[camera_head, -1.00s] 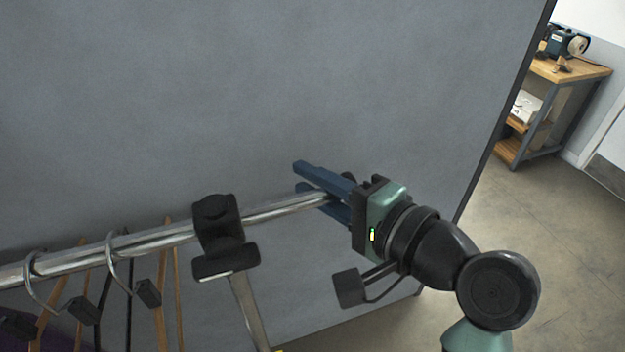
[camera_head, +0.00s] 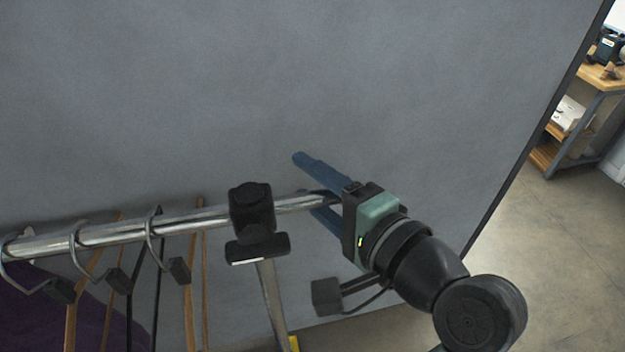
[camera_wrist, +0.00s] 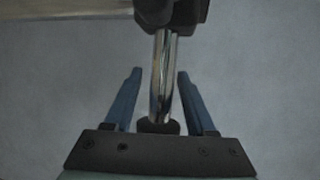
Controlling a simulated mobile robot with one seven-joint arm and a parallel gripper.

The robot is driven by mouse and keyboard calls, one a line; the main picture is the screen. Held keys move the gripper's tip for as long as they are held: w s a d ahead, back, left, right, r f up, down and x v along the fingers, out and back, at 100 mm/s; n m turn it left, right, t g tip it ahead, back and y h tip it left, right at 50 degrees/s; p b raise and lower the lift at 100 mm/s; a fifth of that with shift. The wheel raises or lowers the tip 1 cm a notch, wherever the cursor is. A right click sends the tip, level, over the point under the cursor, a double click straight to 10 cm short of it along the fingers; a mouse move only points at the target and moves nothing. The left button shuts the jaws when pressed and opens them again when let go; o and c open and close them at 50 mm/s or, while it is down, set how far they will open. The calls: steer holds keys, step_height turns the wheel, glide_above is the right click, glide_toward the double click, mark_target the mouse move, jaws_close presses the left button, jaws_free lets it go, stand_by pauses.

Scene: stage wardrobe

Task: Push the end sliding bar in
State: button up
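The sliding bar (camera_head: 296,204) is a shiny metal tube that sticks out of a black clamp (camera_head: 252,210) on the clothes rail. My gripper (camera_head: 307,184) has two blue fingers and is around the bar's outer end. In the wrist view the bar (camera_wrist: 161,80) runs from the black clamp (camera_wrist: 172,12) down between the fingers to a dark end cap (camera_wrist: 158,125) at the palm. The cap appears to touch the palm. The fingers stand apart with a gap on each side of the bar, so my gripper is open.
Hangers (camera_head: 155,235) hang on the rail (camera_head: 110,232) at the left, with purple cloth (camera_head: 30,310) below. A metal post (camera_head: 272,300) goes down from the clamp. A large grey panel (camera_head: 300,80) stands behind. A workbench (camera_head: 600,75) is at the far right.

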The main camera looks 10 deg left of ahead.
steer(key=b+v, duration=0.3)
steer(key=v, duration=1)
steer(key=shift+b, duration=0.4)
steer(key=shift+r, duration=0.15)
